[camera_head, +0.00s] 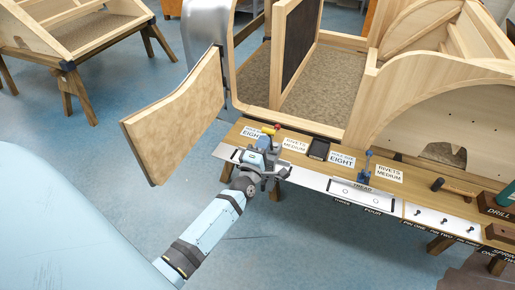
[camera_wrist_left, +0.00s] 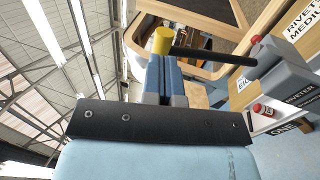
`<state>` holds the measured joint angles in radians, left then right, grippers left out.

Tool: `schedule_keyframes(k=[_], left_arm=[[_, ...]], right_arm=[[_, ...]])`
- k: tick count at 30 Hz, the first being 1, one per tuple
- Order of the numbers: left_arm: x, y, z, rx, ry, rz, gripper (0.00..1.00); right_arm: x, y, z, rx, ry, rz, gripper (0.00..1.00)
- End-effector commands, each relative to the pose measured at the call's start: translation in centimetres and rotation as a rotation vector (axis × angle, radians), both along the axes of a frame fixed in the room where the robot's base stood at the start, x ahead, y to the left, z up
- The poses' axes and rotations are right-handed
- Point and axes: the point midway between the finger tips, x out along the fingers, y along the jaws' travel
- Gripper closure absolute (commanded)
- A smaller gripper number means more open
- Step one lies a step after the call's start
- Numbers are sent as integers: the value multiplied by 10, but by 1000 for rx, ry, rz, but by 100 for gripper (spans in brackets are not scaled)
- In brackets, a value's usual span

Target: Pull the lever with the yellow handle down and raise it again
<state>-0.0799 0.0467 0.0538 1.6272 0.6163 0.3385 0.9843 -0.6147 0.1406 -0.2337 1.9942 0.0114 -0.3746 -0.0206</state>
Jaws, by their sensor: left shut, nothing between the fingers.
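The yellow handle (camera_head: 267,130) shows just beyond my left gripper on the near edge of the wooden bench. In the left wrist view the yellow handle (camera_wrist_left: 163,40) sits on the end of a black lever rod (camera_wrist_left: 210,55), which runs right to a grey riveter body (camera_wrist_left: 280,65). My left gripper (camera_head: 264,147) is shut and empty. In the left wrist view its blue fingers (camera_wrist_left: 165,70) point at the yellow handle, with the tips right at or just short of it; I cannot tell whether they touch. The arm hides much of the riveter in the head view. My right gripper is out of view.
A second tool with a blue lever (camera_head: 367,166) stands farther right on the bench. A black tray (camera_head: 319,149) lies between labels, and a hammer (camera_head: 455,188) lies right. An open wooden door panel (camera_head: 178,115) hangs left of my arm. The blue floor below is clear.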

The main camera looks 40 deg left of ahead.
Motion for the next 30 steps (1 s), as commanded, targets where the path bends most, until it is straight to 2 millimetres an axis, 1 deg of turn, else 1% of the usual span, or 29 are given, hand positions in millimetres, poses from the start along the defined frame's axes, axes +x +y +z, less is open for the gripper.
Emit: schedule_keyframes(k=[1, 4, 16, 22, 30], left_arm=[[5, 1, 2, 1, 0, 0, 100], [10, 2, 3, 1, 0, 0, 100], [13, 3, 3, 1, -1, 0, 100], [31, 8, 11, 3, 0, 1, 100], [33, 9, 16, 4, -7, 2, 100]], right_arm=[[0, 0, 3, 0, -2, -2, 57], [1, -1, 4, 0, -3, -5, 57], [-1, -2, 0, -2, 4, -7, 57], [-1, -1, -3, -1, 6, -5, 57], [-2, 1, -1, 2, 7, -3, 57]])
